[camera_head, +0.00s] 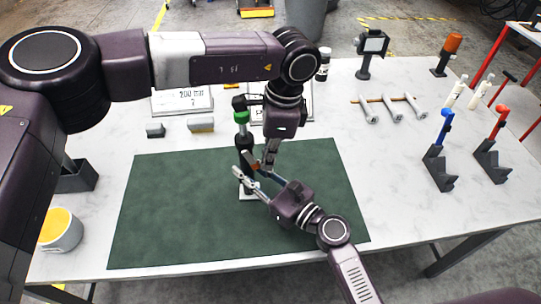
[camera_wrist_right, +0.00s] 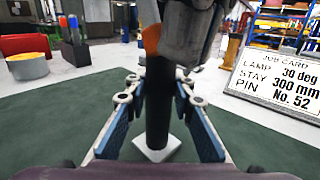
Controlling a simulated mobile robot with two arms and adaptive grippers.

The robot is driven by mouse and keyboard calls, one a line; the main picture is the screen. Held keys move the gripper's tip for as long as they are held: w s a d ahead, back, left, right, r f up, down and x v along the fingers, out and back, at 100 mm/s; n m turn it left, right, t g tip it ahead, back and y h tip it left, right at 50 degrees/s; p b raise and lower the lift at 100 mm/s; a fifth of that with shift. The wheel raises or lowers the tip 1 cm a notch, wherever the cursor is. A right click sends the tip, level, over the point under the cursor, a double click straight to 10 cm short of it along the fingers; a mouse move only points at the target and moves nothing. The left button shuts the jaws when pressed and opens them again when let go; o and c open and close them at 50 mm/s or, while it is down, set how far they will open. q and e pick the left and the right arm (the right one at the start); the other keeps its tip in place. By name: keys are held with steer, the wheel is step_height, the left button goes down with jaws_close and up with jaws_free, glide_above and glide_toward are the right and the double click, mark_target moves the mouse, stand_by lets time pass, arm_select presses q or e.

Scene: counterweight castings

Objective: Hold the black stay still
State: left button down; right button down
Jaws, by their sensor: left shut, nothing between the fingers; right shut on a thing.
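The black stay (camera_head: 243,142) stands roughly upright on a small white base plate (camera_head: 249,195) on the green mat. It has a green collar (camera_head: 240,117) near its top. In the right wrist view its dark shaft (camera_wrist_right: 158,112) runs down between my right gripper's fingers to the white plate (camera_wrist_right: 157,148). My right gripper (camera_head: 244,166) is shut on the stay, low on its shaft. My left gripper (camera_head: 268,163) is shut and empty, just right of the stay, pointing down. An orange part (camera_wrist_right: 151,40) shows beside the shaft; my left gripper partly hides the stay's upper portion in the wrist view.
The green mat (camera_head: 150,225) is otherwise clear. A job card (camera_wrist_right: 277,75) reads lamp 30 deg, stay 300 mm, pin No. 52. Grey blocks (camera_head: 201,125) lie behind the mat. A yellow-topped tub (camera_head: 62,232) is at left; blue and red-handled clamps (camera_head: 440,165) stand right.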

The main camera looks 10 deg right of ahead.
arm_select(q)
steer(key=shift+r, duration=0.15)
steer(key=shift+r, duration=0.7)
step_height(320, 180, up, 12)
steer(key=d, duration=0.2)
stand_by(0.3)
steer(key=c, duration=2.7)
jaws_free()
steer(key=shift+s+f, duration=0.1)
